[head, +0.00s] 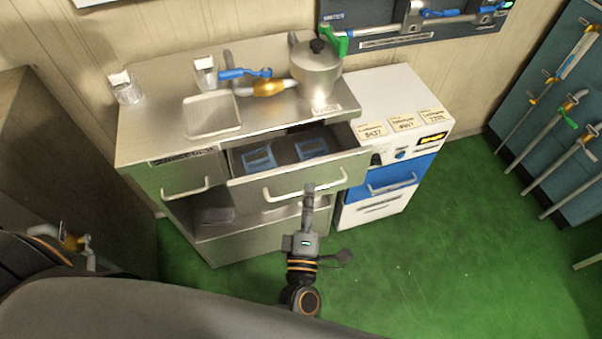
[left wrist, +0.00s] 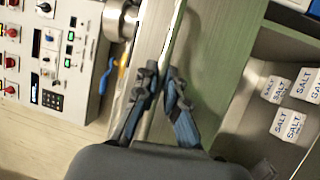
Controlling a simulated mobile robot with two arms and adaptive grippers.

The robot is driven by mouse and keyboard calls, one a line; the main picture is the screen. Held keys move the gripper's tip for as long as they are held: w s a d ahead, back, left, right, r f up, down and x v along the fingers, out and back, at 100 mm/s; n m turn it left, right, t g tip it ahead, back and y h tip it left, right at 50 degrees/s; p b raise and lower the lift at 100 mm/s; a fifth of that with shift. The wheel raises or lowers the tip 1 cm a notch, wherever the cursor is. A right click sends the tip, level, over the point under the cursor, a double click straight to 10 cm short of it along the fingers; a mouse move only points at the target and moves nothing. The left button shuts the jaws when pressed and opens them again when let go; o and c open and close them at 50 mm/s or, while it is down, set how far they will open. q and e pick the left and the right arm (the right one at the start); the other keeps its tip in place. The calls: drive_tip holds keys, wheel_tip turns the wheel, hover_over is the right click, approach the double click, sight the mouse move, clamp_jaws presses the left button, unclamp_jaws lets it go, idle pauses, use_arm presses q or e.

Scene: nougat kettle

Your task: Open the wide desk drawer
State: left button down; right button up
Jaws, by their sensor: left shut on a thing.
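The wide desk drawer (head: 245,192) in the metal desk (head: 140,135) is pulled partly out, and two blue-and-grey items (head: 312,148) show inside it. Its pale bar handle (head: 282,194) runs along the drawer front. My left gripper (head: 309,190) is at the middle of this handle and shut on it. In the left wrist view, the two dark fingers (left wrist: 160,88) lie on either side of a long pale bar. My right gripper is not in view.
A kettle (head: 316,72), blue-handled piping (head: 266,87) and two small jars stand on or behind the desktop. A white and blue cabinet (head: 385,178) stands close at the drawer's right. Salt boxes (left wrist: 287,125) show in the left wrist view. Green floor (head: 440,260) is clear at right.

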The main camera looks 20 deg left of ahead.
use_arm(q)
drive_tip(key=s+d, duration=0.6)
drive_tip(key=s, duration=0.3)
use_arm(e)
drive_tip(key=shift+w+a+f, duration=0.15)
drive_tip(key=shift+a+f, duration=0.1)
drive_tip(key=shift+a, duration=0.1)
